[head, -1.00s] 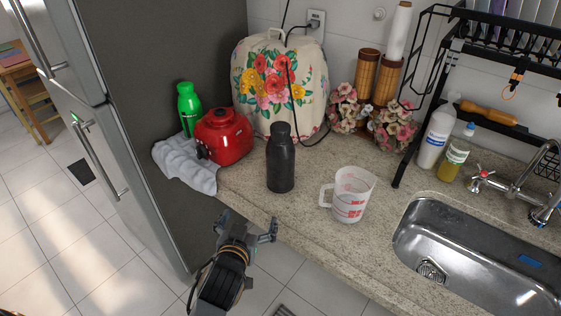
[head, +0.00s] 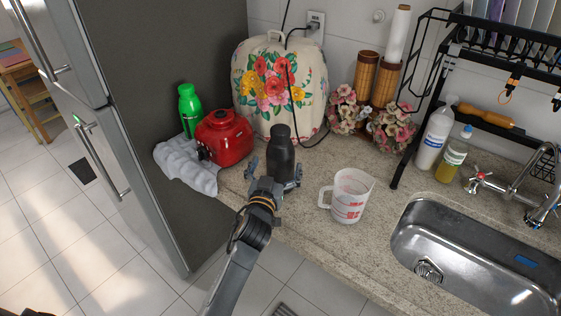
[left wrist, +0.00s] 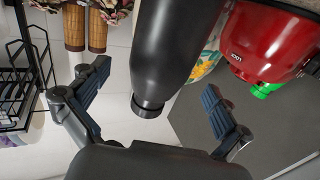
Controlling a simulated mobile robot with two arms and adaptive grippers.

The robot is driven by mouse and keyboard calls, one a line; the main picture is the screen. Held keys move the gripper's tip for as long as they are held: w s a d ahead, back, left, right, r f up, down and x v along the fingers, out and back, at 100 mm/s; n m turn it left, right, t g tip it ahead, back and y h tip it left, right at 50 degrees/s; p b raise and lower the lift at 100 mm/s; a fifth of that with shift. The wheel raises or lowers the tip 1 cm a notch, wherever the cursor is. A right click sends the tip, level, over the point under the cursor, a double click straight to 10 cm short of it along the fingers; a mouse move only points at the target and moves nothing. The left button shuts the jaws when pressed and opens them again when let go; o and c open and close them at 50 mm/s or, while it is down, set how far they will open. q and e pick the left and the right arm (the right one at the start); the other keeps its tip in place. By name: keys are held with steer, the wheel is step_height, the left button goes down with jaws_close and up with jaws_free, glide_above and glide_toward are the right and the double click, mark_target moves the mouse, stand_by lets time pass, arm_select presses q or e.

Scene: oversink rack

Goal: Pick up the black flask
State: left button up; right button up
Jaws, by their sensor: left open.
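In the left wrist view the flask (left wrist: 172,48) appears upside down between the spread fingers of the gripper (left wrist: 160,105). Gaps show between the flask and both fingers there. My right gripper is not in view.
A measuring cup (head: 349,196) stands close to the right of the flask. The sink (head: 470,262) is at the right.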

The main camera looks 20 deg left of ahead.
arm_select(q)
steer(key=w, duration=0.2)
steer(key=w+p, duration=0.1)
steer(key=w, duration=0.2)
steer(key=shift+a+f, duration=0.1)
steer(key=shift+a, duration=0.1)
steer(key=shift+s, duration=0.15)
steer(key=shift+c, duration=0.8)
steer(key=c, duration=1.1)
steer(key=shift+c, duration=0.8)
steer(key=shift+r, duration=0.2)
